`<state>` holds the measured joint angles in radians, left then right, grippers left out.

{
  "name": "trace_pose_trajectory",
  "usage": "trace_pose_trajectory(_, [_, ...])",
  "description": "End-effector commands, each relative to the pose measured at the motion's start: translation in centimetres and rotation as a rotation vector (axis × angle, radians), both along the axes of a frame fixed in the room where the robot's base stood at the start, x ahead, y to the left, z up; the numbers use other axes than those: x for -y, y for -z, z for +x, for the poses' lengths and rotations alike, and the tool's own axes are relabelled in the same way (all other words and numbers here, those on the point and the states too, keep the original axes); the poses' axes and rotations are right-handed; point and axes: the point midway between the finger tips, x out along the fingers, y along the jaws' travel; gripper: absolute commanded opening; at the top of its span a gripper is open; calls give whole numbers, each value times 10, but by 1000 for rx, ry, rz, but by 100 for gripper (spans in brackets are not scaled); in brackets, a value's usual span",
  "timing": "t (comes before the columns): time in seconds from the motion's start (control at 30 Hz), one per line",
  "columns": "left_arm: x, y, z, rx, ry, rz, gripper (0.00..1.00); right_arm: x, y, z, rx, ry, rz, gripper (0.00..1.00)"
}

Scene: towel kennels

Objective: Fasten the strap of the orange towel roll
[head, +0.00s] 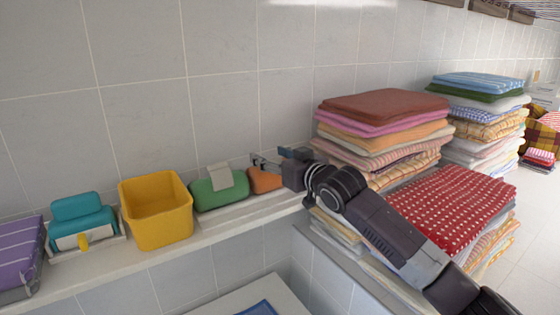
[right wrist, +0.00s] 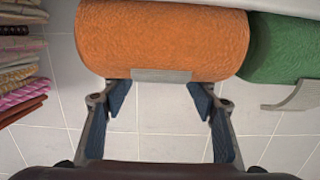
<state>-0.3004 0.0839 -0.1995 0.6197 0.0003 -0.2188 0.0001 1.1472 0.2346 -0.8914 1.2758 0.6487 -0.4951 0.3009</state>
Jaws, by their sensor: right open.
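The orange towel roll (head: 264,181) lies on the ledge at the wall, at the right end of the row in the head view. It fills the top of the right wrist view (right wrist: 162,35). Its grey strap (right wrist: 162,75) shows as a short flat band at the roll's edge; the rest of it is hidden. My right gripper (head: 272,161) is at the roll in the head view. In the right wrist view its open fingers (right wrist: 160,95) stand on either side of the strap, with nothing between them but a gap. My left gripper is not in view.
A green roll (head: 219,189) with a raised pale strap (head: 219,175) lies close beside the orange one. A yellow bin (head: 156,209), a teal roll (head: 82,219) and a purple towel (head: 16,257) stand further left. Tall stacks of folded towels (head: 384,106) stand at the right.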

Motion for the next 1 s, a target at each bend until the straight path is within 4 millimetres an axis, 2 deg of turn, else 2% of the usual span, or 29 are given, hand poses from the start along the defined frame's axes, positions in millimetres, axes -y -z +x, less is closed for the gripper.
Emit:
trace_pose_trajectory(0.23, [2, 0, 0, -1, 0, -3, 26, 16, -2, -20, 0, 1, 0, 54])
trace_pose_trajectory(0.7, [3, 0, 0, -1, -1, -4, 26, 57, -8, -76, -1, 2, -1, 54])
trace_pose_trajectory(1.0, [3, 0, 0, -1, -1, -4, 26, 68, -11, -93, -2, 1, -1, 54])
